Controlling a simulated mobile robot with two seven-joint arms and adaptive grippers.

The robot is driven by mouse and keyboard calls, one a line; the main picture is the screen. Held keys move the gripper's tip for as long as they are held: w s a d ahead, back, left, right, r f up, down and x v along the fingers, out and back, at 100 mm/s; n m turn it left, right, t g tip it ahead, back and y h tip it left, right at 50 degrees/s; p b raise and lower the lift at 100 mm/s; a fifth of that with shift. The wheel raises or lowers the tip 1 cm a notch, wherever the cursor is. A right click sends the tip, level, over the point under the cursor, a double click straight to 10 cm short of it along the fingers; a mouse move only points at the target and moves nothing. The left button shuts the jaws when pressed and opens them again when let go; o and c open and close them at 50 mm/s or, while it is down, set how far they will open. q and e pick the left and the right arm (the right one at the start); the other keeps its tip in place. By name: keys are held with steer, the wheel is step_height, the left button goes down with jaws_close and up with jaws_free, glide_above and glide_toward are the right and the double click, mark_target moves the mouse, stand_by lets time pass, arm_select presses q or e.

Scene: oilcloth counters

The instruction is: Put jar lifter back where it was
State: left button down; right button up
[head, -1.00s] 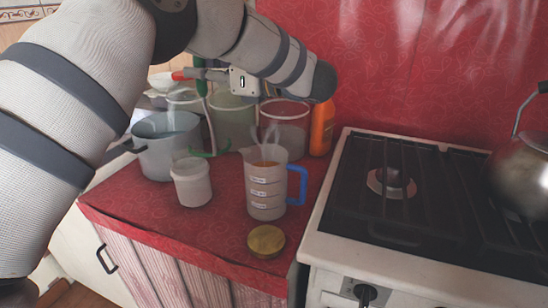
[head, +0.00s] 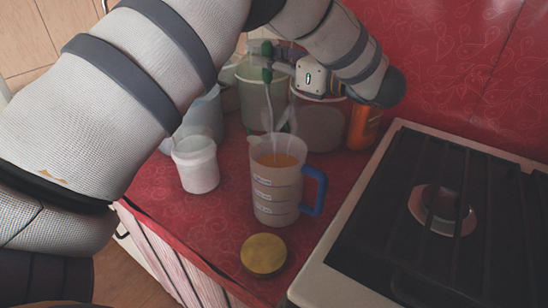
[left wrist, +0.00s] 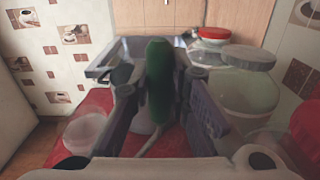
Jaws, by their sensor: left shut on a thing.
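The jar lifter (head: 267,73) has a green grip and a thin pale stem running down behind the measuring jug (head: 276,195). My left gripper (head: 283,67) is shut on it near its top, above the back of the counter. In the left wrist view the green grip (left wrist: 158,80) stands between the two fingers of my left gripper (left wrist: 160,100), with a pale stem below. My right gripper is not in view.
The jug holds orange liquid. Around it are a white tub (head: 196,165), a golden lid (head: 264,254), large jars (head: 318,125) and an orange bottle (head: 363,127). The stove (head: 440,210) is at right. Red counter (head: 222,225) is bare at front left.

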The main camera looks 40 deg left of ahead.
arm_select(q)
step_height(320, 180, down, 9)
steer(key=shift+f+b, duration=0.15)
steer(key=shift+b, duration=0.25)
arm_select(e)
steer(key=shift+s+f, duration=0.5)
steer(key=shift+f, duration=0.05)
arm_select(q)
steer(key=c, duration=1.5)
jaws_free()
steer(key=shift+f, duration=0.1)
steer(key=shift+c, duration=0.2)
steer(key=w+d, duration=0.1)
steer(key=d, duration=1.1)
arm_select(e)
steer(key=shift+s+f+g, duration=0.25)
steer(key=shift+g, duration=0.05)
